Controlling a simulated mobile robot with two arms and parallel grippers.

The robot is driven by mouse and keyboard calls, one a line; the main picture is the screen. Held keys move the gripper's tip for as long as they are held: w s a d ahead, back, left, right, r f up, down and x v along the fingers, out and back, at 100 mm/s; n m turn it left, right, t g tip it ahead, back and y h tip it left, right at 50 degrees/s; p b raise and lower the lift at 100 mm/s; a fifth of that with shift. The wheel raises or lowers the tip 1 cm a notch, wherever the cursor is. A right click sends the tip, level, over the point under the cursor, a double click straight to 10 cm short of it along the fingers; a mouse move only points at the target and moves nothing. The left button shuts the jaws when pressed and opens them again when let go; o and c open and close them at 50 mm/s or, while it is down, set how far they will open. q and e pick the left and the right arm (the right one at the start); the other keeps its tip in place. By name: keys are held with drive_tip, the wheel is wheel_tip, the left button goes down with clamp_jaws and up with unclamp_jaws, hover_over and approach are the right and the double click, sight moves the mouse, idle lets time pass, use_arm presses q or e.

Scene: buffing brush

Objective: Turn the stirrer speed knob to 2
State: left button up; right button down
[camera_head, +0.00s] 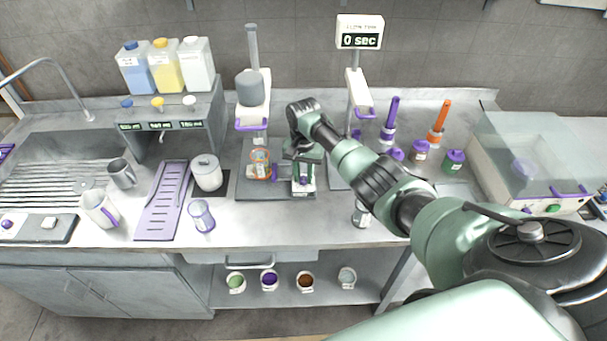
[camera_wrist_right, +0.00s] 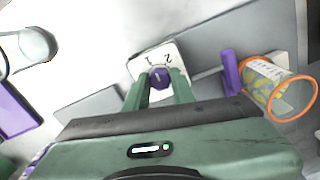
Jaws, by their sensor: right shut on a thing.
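The stirrer speed knob (camera_wrist_right: 160,78) is small and purple, on a white dial plate (camera_wrist_right: 139,66) marked with 1 and 2. My right gripper (camera_wrist_right: 158,88) is shut on the knob, with its green fingers on either side. The knob's pointer looks to be near the 1, but it is too small to read surely. In the head view my right gripper (camera_head: 303,180) reaches down to the front of the stirrer's grey base (camera_head: 272,193) and hides the knob. My left gripper is in neither view.
A jar with an orange rim (camera_head: 260,164) stands on the base, left of my gripper; it also shows in the wrist view (camera_wrist_right: 285,92).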

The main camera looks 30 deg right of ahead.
sight(304, 178)
drive_tip(key=m, duration=0.4)
drive_tip(key=shift+w+m, duration=0.15)
drive_tip(key=shift+m, duration=0.15)
drive_tip(key=shift+d+r+m, duration=0.1)
drive_tip(key=shift+m, duration=2.1)
drive_tip(key=c, duration=1.4)
unclamp_jaws()
drive_tip(key=shift+o, duration=1.2)
wheel_tip(304, 178, up, 8)
drive_tip(key=shift+f+b, duration=0.1)
drive_tip(key=shift+b, duration=0.85)
